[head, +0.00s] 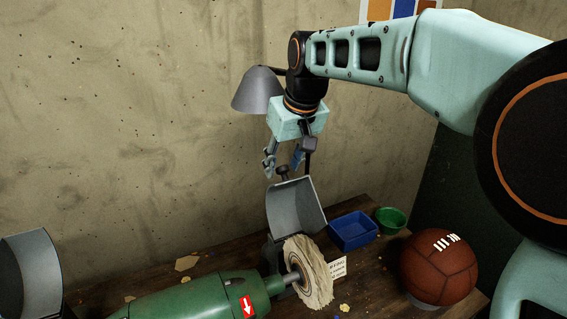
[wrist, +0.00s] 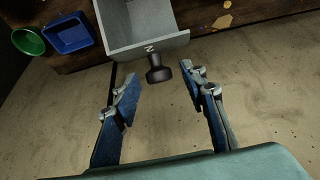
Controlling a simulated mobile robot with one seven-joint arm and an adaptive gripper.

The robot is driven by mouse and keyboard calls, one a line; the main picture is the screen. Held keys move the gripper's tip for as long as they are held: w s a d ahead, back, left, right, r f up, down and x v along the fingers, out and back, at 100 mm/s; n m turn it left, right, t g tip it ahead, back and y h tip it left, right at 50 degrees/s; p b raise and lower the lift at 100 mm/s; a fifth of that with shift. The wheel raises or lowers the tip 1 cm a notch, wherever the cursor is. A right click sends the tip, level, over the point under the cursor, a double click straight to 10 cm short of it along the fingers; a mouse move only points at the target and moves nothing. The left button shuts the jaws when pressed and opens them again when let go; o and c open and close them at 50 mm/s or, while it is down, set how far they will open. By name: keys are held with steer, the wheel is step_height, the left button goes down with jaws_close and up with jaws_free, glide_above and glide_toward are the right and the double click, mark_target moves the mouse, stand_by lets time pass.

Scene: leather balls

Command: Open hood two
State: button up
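A grey curved metal hood (head: 296,208) stands above and behind the pale buffing wheel (head: 308,272) on the green grinder (head: 195,298). In the wrist view this hood (wrist: 140,30) bears a dark mark like a sideways 2, and a black knob (wrist: 158,72) juts from its edge. The knob also shows in the head view (head: 283,172). My gripper (head: 285,163) is open and empty just above the knob. In the wrist view the knob lies between and slightly beyond the fingertips (wrist: 163,84); I see no contact.
Another grey hood (head: 32,275) is cut off at the left edge. A blue bin (head: 353,231), a green bowl (head: 390,220) and a brown leather ball (head: 438,268) sit on the wooden bench to the right. A grey lamp shade (head: 258,90) hangs beside my wrist, before the concrete wall.

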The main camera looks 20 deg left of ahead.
steer(key=shift+r, duration=0.1)
steer(key=v, duration=1.1)
steer(key=shift+r, duration=0.4)
steer(key=shift+s, duration=0.1)
steer(key=shift+c, duration=0.3)
